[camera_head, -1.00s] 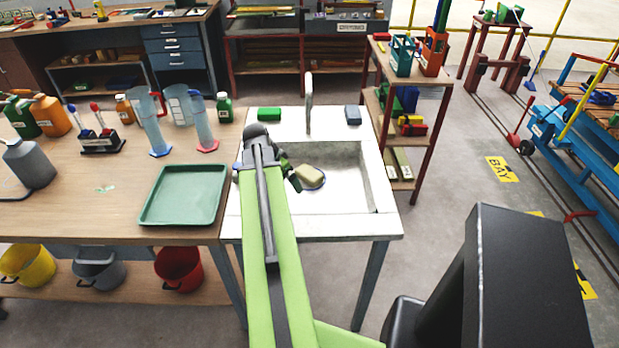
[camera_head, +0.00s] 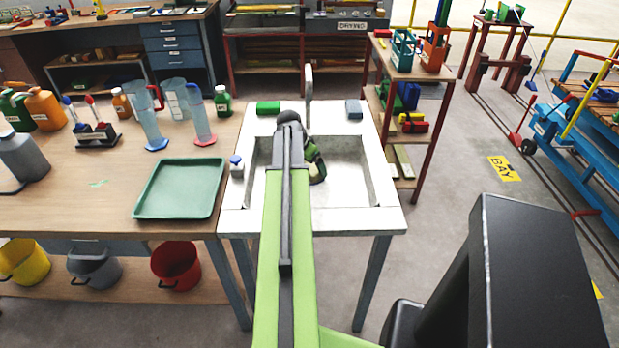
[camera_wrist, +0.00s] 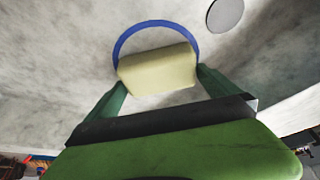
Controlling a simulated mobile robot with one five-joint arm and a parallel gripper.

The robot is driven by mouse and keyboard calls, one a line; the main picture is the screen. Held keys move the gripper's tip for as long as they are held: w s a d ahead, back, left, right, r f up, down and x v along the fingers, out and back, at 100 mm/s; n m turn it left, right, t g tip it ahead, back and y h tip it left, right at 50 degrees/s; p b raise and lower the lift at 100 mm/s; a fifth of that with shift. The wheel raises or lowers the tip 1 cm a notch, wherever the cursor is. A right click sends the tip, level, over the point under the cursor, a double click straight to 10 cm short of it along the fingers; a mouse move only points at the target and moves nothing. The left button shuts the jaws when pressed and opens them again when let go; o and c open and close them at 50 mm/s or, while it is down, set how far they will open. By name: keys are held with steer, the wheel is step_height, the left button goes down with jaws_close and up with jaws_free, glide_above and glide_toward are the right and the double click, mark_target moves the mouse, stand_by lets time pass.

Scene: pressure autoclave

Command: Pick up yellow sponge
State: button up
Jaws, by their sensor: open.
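A grey round drain (camera_wrist: 225,14) lies beyond the dish. A small blue-capped bottle (camera_head: 236,167) stands on the left rim. The sink walls surround my gripper.

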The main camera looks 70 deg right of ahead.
steer(key=shift+f, duration=0.25)
steer(key=shift+d, duration=0.1)
steer(key=c, duration=1.2)
steer(key=shift+r+p, duration=0.6)
steer(key=shift+p, duration=0.15)
step_height(320, 180, up, 4)
steer(key=p, duration=0.4)
steer(key=s+a+r+p, duration=0.1)
steer(key=s+r+p, duration=0.1)
steer(key=s, duration=0.1)
steer(key=s+a+r+p, duration=0.2)
steer(key=s, duration=0.2)
steer(key=s+a+r+p, duration=0.1)
steer(key=s+a, duration=0.1)
steer(key=s, duration=0.1)
steer(key=shift+s+r+p, duration=0.3)
steer(key=shift+r+p, duration=0.1)
steer(key=o, duration=0.7)
steer(key=c, duration=0.4)
